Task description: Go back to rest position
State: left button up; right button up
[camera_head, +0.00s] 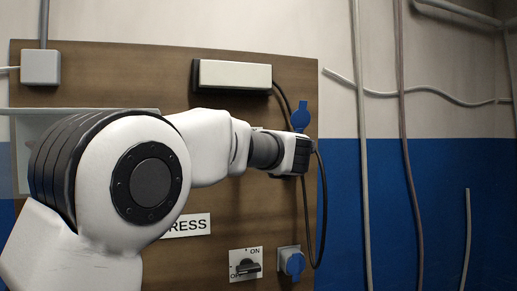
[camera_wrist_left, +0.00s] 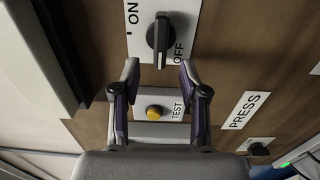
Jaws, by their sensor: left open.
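My left arm reaches in from the left in the head view, its dark wrist end in front of a brown wooden board (camera_head: 120,75). The fingers cannot be made out clearly there. In the left wrist view my left gripper (camera_wrist_left: 158,78) is open, with nothing between its fingers. Beyond the fingers are a black rotary knob (camera_wrist_left: 159,40) on an ON/OFF plate and a yellow button (camera_wrist_left: 154,111) beside a TEST label. The gripper appears apart from both. My right gripper is in neither view.
The board carries a white box (camera_head: 234,75) with a black cable, a blue fitting (camera_head: 300,116), a blue socket (camera_head: 291,263), a PRESS label (camera_head: 190,225) and an ON/OFF switch (camera_head: 246,268). A grey junction box (camera_head: 40,67) sits upper left. Pipes (camera_head: 362,150) run along the wall at right.

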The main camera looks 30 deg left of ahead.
pick_arm(q)
jog(key=v, duration=0.4)
jog(key=shift+f, duration=0.1)
